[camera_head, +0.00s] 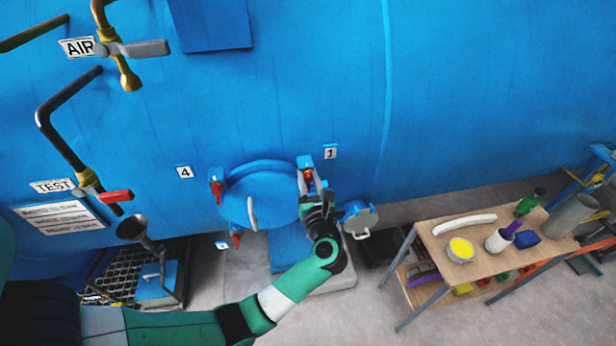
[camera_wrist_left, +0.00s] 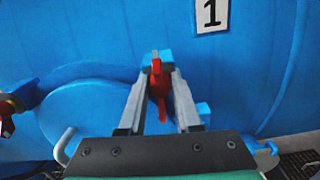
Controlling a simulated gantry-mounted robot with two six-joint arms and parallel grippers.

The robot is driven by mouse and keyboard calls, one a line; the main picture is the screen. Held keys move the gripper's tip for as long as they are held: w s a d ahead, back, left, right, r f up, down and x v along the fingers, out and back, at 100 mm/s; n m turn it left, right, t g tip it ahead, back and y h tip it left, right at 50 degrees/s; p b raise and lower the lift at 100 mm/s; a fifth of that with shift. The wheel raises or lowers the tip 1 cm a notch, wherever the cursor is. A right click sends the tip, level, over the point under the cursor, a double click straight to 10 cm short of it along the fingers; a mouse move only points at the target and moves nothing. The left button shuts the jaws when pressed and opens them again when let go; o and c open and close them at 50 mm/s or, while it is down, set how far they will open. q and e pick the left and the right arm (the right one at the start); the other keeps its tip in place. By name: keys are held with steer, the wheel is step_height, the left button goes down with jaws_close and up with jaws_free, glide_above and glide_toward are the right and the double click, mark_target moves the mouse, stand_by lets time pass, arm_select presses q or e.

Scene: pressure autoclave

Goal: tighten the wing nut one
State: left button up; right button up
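Wing nut one is a red wing nut (camera_head: 307,175) on a blue lug at the upper right of the round blue hatch (camera_head: 272,195), beside the "1" label (camera_head: 330,152). In the left wrist view the red nut (camera_wrist_left: 158,85) stands upright between the two grey fingers of my left gripper (camera_wrist_left: 160,78). The fingers are apart, one on each side of the nut; whether they touch it is hard to tell. In the head view my left gripper (camera_head: 311,190) reaches up to the nut and partly covers the hatch's right edge. My right gripper is not in view.
Other red wing nuts sit at the hatch's left, by the "4" label (camera_head: 184,172), and lower left (camera_head: 236,240). A grey round cover (camera_head: 359,219) with a handle is right of my wrist. A wooden-topped table (camera_head: 480,262) with tools stands at right.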

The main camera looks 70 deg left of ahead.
arm_select(q)
jaws_close()
steer(key=shift+r, duration=0.1)
